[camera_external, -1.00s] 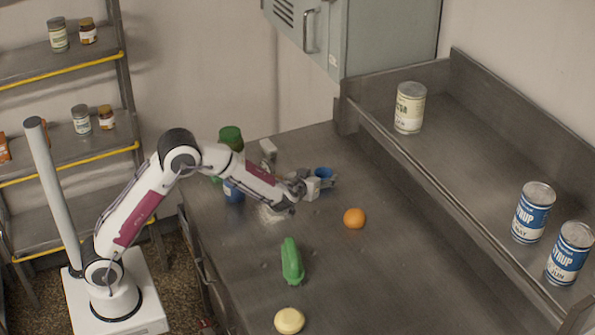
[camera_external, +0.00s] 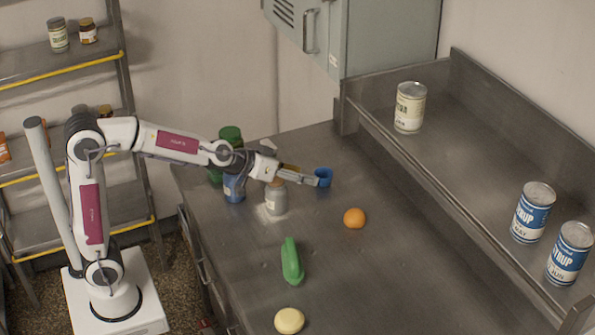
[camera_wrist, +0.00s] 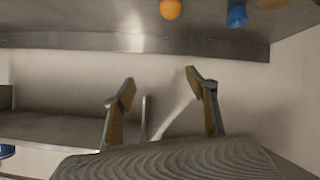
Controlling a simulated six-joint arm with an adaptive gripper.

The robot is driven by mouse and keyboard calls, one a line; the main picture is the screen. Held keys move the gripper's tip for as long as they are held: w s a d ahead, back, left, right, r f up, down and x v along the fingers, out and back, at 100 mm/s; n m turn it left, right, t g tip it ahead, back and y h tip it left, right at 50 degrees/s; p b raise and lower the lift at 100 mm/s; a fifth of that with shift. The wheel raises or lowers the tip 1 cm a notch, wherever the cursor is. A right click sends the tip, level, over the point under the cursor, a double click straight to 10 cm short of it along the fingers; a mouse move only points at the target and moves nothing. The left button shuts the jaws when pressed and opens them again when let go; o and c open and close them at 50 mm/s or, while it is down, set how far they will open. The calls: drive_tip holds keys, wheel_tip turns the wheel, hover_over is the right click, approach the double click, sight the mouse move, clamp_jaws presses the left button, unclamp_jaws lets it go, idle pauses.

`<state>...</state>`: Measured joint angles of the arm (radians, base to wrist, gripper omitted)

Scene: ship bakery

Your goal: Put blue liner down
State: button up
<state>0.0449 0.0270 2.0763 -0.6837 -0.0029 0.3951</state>
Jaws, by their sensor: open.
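The blue liner (camera_external: 323,177), a small blue cup, stands upright on the metal counter near its back edge. It also shows at the top edge of the wrist view (camera_wrist: 236,15), partly cut off and well away from the fingers. My gripper (camera_external: 302,175) is just left of the liner in the external view, held level above the counter. In the wrist view my gripper (camera_wrist: 158,85) has its two fingers spread with nothing between them.
An orange (camera_external: 354,218), a green object (camera_external: 291,261) and a pale yellow round item (camera_external: 289,320) lie on the counter. A raised shelf (camera_external: 455,150) borders the right.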

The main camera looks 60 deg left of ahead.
drive_tip(key=s+a+f+m+g, duration=0.1)
drive_tip(key=s+f+g, duration=0.2)
drive_tip(key=s, duration=1.5)
drive_tip(key=s+a+f+m+g, duration=0.1)
drive_tip(key=s+f+g, duration=0.2)
drive_tip(key=s, duration=1.5)
drive_tip(key=shift+s+a+f+m, duration=0.2)
drive_tip(key=shift+a+m, duration=0.1)
drive_tip(key=shift+m, duration=0.1)
